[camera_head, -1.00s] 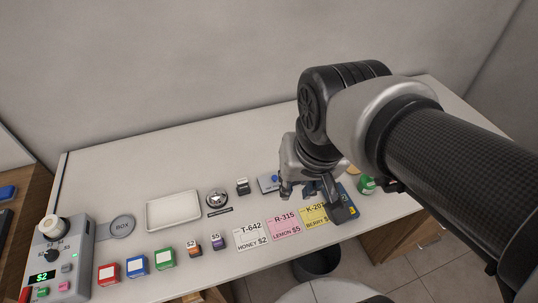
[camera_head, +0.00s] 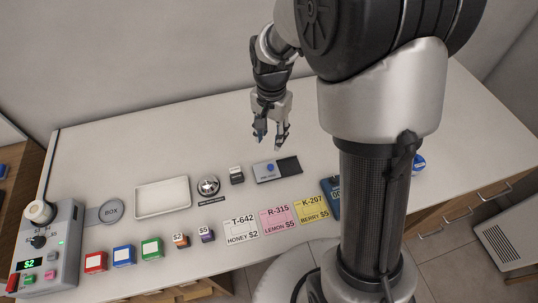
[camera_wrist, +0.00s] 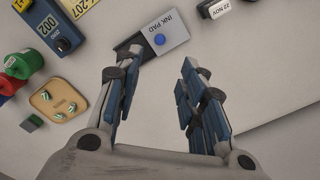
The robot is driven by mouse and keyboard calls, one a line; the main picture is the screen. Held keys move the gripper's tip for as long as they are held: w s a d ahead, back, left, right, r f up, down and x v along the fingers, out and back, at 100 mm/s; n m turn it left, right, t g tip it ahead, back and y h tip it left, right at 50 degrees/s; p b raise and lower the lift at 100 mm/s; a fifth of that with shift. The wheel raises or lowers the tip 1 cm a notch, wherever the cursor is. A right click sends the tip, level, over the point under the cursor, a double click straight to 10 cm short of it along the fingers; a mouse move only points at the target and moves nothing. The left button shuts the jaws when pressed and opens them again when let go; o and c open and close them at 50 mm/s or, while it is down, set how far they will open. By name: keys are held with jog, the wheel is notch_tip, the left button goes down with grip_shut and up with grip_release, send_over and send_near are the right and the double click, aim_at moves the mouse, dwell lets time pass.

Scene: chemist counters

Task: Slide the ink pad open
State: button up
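The ink pad (camera_head: 265,172) lies flat on the counter; it also shows in the wrist view (camera_wrist: 174,30). Its grey lid carries a blue knob (camera_head: 270,168) and the words INK PAD. A dark pad surface (camera_head: 289,165) shows at the lid's right side in the head view, so the lid stands slid to the left and the pad is at least partly uncovered. My gripper (camera_head: 270,142) is above the counter, behind the ink pad and apart from it. Its fingers (camera_wrist: 160,68) are spread open with nothing between them.
A date stamp (camera_head: 236,175), a bell (camera_head: 208,186) and a white tray (camera_head: 138,204) stand left of the pad. Price cards (camera_head: 278,219) lie in front. A blue 002 item (camera_wrist: 55,31) and a tan tray with striped sweets (camera_wrist: 60,98) are nearby. The counter behind is clear.

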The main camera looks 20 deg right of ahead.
aim_at(271, 166)
notch_tip(271, 166, down, 14)
jog(key=b, duration=0.4)
jog(key=shift+f, duration=0.2)
jog(key=shift+c, duration=0.4)
grip_shut()
